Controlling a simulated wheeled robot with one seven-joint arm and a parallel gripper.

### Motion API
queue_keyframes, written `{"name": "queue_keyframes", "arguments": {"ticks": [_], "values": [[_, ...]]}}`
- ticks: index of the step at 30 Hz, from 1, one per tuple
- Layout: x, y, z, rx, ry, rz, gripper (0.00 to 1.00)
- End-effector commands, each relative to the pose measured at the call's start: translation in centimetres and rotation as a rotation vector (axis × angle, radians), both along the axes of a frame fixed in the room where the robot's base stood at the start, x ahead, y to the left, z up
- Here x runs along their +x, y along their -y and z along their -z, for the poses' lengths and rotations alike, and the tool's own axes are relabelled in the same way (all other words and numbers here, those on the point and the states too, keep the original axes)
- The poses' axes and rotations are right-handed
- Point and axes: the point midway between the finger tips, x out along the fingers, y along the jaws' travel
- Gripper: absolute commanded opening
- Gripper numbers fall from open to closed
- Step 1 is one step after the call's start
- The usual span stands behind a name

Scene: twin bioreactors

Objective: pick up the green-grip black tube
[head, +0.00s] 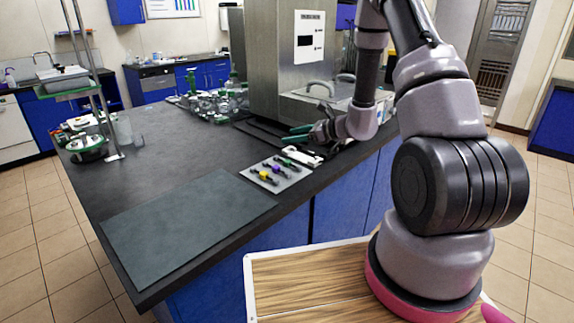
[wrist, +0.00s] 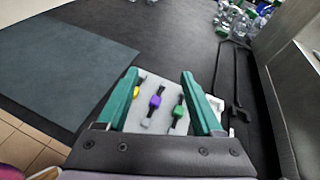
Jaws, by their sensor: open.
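The green-grip black tube (head: 284,162) lies on a light grey tray (head: 292,177) near the bench edge, at the far end of a row with a purple-grip tube (head: 276,169) and a yellow-grip tube (head: 265,176). In the wrist view, the green-grip tube (wrist: 178,111) shows beside the right finger, the purple-grip tube (wrist: 155,101) between the fingers, and the yellow-grip tube (wrist: 136,92) beside the left finger, partly hidden. My gripper (wrist: 159,76) has its green fingers wide apart, with nothing held. In the head view my gripper (head: 302,133) is above and beyond the tray.
A flat grey-green mat (head: 185,225) lies on the dark bench left of the tray. A white piece (head: 302,157) sits just beyond the tray. A steel machine (head: 290,60) stands behind. Glassware (head: 210,100) and a rod stand (head: 92,80) are farther back.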

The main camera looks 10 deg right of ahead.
Motion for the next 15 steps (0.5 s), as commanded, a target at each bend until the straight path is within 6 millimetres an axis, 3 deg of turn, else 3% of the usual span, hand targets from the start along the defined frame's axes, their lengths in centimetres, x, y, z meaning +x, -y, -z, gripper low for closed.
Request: {"name": "queue_keyframes", "arguments": {"ticks": [1, 6, 11, 15], "values": [[0.5, 1.0, 2.9, 0.021, -0.040, 0.067, 0.68], [1.5, 4.0, 9.0, 0.050, -0.101, 0.241, 0.68], [1.9, 5.1, 11.4, 0.054, -0.121, 0.308, 0.68], [3.4, 4.1, 12.3, 0.055, -0.121, 0.314, 0.68]]}}
